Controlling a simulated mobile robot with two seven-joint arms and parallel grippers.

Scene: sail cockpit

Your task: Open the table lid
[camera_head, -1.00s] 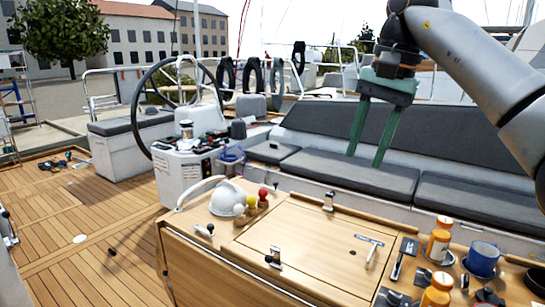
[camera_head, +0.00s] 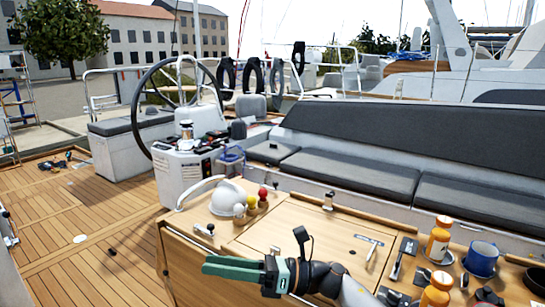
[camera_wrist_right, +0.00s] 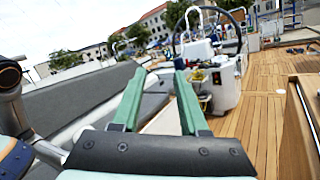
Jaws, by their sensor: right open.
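The wooden table (camera_head: 180,222) stands at the front, with its lid (camera_head: 305,238) lying flat and closed in the top. A small metal latch (camera_head: 328,202) sits at the lid's far edge. That gripper has green fingers pointing left, in front of the table's near side in the head view, and touches nothing I can see. In the right wrist view its fingers (camera_wrist_right: 155,82) are apart and empty. My left gripper is not in view.
A white kettle-like object (camera_head: 228,196) and small coloured balls (camera_head: 252,202) are at the table's left. Orange bottles (camera_head: 438,240) and a blue mug (camera_head: 482,258) stand at right. Deck floor (camera_head: 90,245) at left is mostly clear.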

